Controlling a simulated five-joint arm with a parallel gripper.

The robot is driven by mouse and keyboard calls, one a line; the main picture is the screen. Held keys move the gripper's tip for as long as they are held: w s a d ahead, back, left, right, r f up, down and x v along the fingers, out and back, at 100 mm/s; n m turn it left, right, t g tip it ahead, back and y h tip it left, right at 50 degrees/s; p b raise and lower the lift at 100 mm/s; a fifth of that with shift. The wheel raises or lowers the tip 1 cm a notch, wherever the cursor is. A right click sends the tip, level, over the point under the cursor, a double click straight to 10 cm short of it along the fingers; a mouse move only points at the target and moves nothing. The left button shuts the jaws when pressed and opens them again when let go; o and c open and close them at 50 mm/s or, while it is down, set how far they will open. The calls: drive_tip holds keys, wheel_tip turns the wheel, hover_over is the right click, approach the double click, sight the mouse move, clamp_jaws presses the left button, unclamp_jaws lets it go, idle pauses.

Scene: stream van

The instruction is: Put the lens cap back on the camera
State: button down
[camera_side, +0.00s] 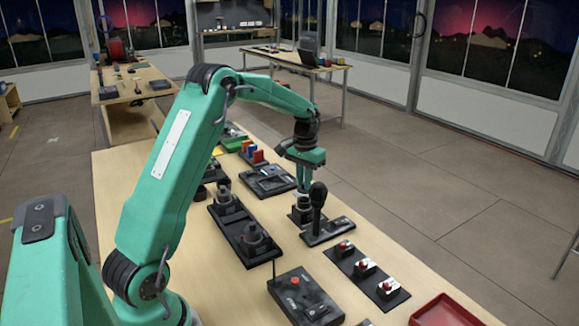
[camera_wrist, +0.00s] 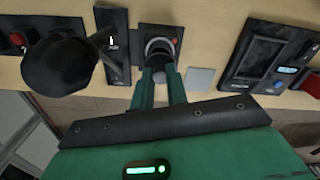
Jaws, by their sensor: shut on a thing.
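My gripper (camera_side: 303,186) points down over the camera (camera_side: 302,213), a small dark block with a pale round ring on the bench, just behind the microphone. In the wrist view the two green fingers of my gripper (camera_wrist: 162,73) are close together at the dark round piece (camera_wrist: 160,57) by the camera's pale ring (camera_wrist: 160,43). They are shut on this piece, which looks like the lens cap. The fingers hide part of it, and I cannot tell whether it is seated on the ring or just above it.
A black microphone (camera_side: 318,196) stands upright close beside my gripper; its head (camera_wrist: 62,66) is large in the wrist view. Red-button units (camera_side: 364,267), a dark plate with round black parts (camera_side: 243,232) and a red tray (camera_side: 446,311) lie nearer. A panel (camera_wrist: 262,60) is nearby.

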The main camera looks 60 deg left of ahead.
drive_tip(key=shift+f, duration=1.5)
drive_tip(key=shift+f, duration=0.2)
idle(1.2)
drive_tip(key=c, duration=0.8)
unclamp_jaws()
drive_tip(key=shift+c, duration=0.2)
drive_tip(key=shift+d+r, duration=0.1)
drive_tip(key=shift+r, duration=0.1)
drive_tip(key=shift+r, duration=3.35)
